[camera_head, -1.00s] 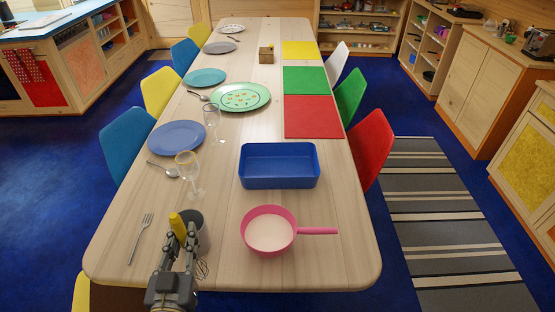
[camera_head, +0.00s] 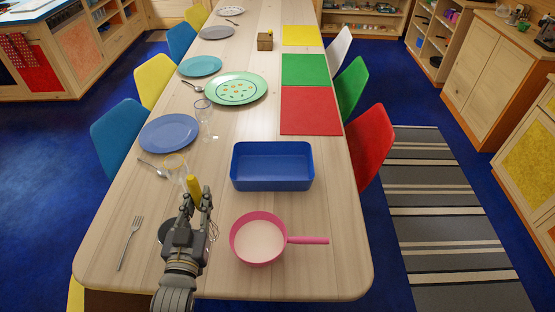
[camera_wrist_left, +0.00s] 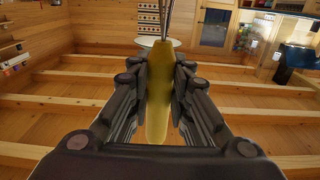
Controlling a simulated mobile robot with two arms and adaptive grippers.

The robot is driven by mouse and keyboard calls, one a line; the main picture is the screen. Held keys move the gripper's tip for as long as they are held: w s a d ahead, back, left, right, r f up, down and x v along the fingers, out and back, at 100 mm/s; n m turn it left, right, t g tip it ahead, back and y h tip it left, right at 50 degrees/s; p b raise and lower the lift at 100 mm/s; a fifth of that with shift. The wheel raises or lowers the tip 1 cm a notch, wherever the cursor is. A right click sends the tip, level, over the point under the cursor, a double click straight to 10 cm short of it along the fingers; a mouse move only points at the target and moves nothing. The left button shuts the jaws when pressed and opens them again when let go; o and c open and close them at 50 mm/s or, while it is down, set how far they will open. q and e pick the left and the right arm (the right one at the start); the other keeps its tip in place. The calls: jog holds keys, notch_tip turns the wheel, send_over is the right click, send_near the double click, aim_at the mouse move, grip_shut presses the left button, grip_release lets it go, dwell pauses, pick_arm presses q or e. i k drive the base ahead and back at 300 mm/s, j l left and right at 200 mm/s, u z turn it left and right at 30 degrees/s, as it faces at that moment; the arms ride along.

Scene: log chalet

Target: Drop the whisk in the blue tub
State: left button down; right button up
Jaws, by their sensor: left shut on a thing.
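My left gripper (camera_head: 196,200) is shut on the whisk, whose yellow handle (camera_head: 193,185) shows between the fingers. A few thin wires of the whisk show just right of the gripper. In the left wrist view the yellow handle (camera_wrist_left: 159,85) sits between both fingers (camera_wrist_left: 160,105), with thin wires above it. The blue tub (camera_head: 272,182) is a rectangular, open tray on the table, to the right of and beyond the gripper. It looks empty. My right gripper is not in view.
A pink pan (camera_head: 259,240) stands in front of the tub. A dark round container (camera_head: 165,231) is partly hidden behind my gripper. Wine glasses (camera_head: 205,118), a fork (camera_head: 130,242) and a blue plate (camera_head: 169,133) lie to the left. A red mat (camera_head: 310,111) lies beyond the tub.

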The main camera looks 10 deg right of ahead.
aim_at(268, 172)
jog(key=i+l, duration=0.95)
